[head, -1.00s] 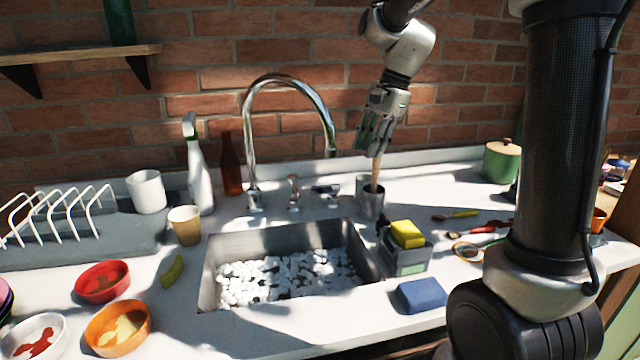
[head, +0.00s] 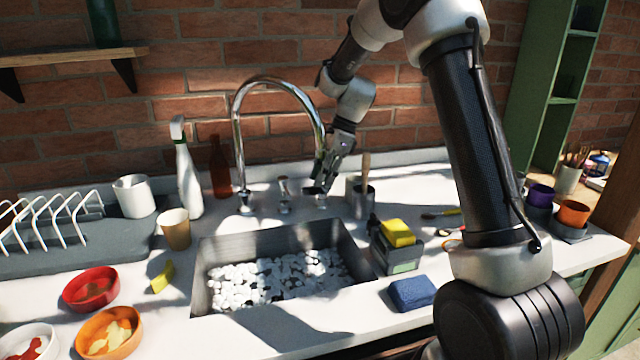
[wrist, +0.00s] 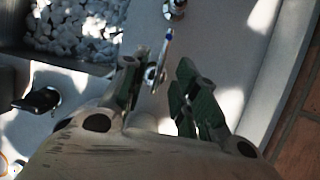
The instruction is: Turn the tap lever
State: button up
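The chrome tap (head: 237,140) arches over the back of the sink. Its right lever (head: 314,192) sits low on the counter behind the sink; the lever also shows in the wrist view (wrist: 162,55) with a blue mark near its end. My gripper (head: 325,183) points down at this lever. In the wrist view my gripper (wrist: 155,92) is open, with the lever between its green-padded fingers, closer to the left finger. I cannot tell whether a finger touches it. A second chrome handle (head: 284,190) stands upright to the left, outside the fingers.
The sink (head: 215,248) holds white pebbles. A metal cup (head: 364,203) with a wooden handle stands just right of my gripper. A caddy (head: 398,262) with a yellow sponge and a blue sponge (head: 412,293) are nearer. A spray bottle (head: 188,175) and brown bottle (head: 220,168) stand left.

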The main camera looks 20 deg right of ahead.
aim_at(316, 192)
jog(key=shift+x, duration=1.2)
jog(key=shift+c, duration=0.3)
grip_shut()
jog(key=shift+n, duration=0.3)
jog(key=n+g, duration=0.1)
jog(key=n, duration=0.2)
jog(key=shift+s, duration=0.1)
jog(key=shift+s+d+n+g+h, duration=0.1)
jog(key=shift+n+g+h, duration=0.3)
jog(key=shift+n, duration=0.75)
jog(key=shift+s+n+g+h, duration=0.1)
jog(key=shift+n+g, duration=0.5)
jog(key=shift+n, duration=0.55)
